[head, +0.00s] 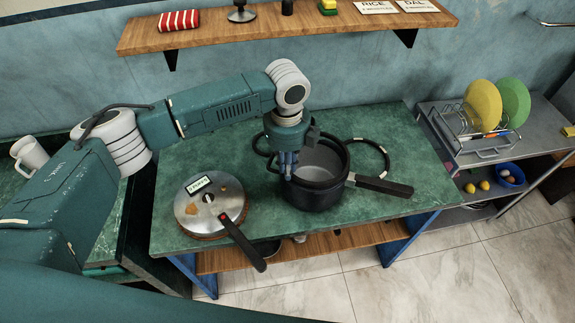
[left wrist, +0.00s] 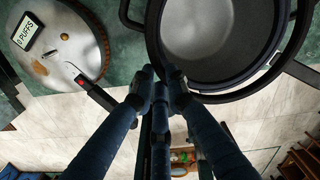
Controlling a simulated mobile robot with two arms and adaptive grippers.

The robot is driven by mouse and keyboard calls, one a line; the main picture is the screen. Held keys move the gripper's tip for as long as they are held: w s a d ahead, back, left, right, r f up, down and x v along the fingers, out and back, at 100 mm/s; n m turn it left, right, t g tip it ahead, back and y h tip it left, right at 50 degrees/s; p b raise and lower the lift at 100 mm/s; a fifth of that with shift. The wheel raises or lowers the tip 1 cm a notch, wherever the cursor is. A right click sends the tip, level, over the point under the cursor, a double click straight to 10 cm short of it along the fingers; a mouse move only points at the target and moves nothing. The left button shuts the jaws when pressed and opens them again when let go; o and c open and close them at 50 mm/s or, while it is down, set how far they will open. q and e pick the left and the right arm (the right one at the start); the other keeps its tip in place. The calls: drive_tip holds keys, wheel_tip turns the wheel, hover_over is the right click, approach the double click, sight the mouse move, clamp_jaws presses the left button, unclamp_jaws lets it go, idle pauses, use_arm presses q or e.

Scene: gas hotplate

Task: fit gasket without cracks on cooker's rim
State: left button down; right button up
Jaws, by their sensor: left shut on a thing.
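The dark cooker pot (head: 316,197) stands open on the green table, its handle pointing right. My left gripper (head: 287,172) points down at its left front rim. In the left wrist view the blue fingers (left wrist: 160,82) are closed on what looks like a dark gasket ring (left wrist: 303,28) along the rim of the cooker (left wrist: 215,28). I cannot tell whether this ring is seated or cracked. Another black gasket (head: 386,158) lies behind the pot at right. One more (head: 255,143) lies behind my gripper, partly hidden. My right gripper is out of view.
The steel lid (head: 208,207), labelled and with a black handle, lies left of the pot; its handle overhangs the front edge. A dish rack (head: 480,150) with plates stands on the right shelf unit. A wooden shelf (head: 270,30) hangs above. A white mug (head: 30,154) stands far left.

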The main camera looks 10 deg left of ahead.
use_arm(q)
drive_tip(key=shift+f, duration=0.55)
idle(0.4)
drive_tip(key=shift+s+f+b, duration=0.1)
drive_tip(key=shift+f+b, duration=0.3)
drive_tip(key=shift+f, duration=0.3)
drive_tip(key=c, duration=1.7)
unclamp_jaws()
drive_tip(key=shift+o, duration=0.2)
drive_tip(key=shift+r, duration=0.1)
wheel_tip(320, 180, up, 12)
